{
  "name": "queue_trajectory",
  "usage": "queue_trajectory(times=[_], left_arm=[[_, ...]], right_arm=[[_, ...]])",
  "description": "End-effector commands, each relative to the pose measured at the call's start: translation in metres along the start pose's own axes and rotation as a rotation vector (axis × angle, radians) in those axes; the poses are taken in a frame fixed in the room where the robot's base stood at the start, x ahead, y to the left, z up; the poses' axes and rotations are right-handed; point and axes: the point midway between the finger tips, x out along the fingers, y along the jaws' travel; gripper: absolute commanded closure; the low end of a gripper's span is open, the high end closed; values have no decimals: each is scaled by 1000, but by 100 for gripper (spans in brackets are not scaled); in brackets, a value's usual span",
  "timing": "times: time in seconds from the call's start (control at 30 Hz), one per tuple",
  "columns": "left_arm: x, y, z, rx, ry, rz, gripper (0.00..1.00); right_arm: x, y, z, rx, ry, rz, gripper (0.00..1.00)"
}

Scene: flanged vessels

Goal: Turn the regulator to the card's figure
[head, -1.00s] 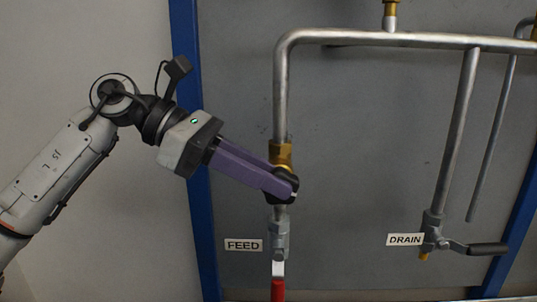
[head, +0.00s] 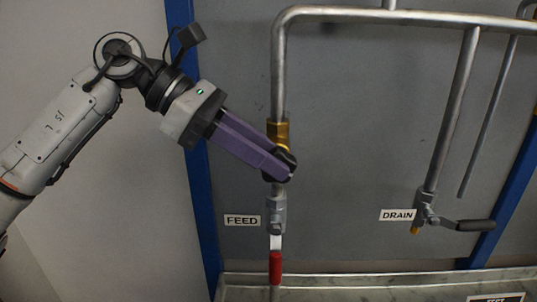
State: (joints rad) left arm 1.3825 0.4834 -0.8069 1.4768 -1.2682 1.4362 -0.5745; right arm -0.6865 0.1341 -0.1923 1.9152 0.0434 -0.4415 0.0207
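The regulator stands on the vertical feed pipe, with a brass body (head: 279,131) and a dark knob (head: 283,158) below it. My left gripper (head: 279,169) reaches in from the upper left with its purple fingers at the knob. It appears shut on the knob, and its fingers hide much of the knob and any scale. A small pale mark shows at the fingertips. A card (head: 497,298) beginning with "TEST" shows only its top edge at the bottom right, so its figure is out of view. My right gripper is not in view.
Below the regulator is the feed valve with a red handle (head: 275,268), beside the FEED label (head: 242,221). At the right is the drain valve with a dark lever (head: 475,225) and a DRAIN label (head: 397,215). A grey ledge (head: 380,284) runs along the bottom.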

Motion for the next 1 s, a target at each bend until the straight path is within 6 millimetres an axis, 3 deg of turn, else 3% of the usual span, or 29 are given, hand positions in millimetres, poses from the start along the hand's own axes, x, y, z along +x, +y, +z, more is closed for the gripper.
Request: queue_trajectory(times=[0.27, 0.7, 1.0], left_arm=[[-10, 1, 0, 0, -1, 3, 74], [-89, 1, 0, -1, -1, 4, 74], [-104, 0, 0, 1, -1, 0, 74]], right_arm=[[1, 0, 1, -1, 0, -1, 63], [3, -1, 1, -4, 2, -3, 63], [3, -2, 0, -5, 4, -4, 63]])
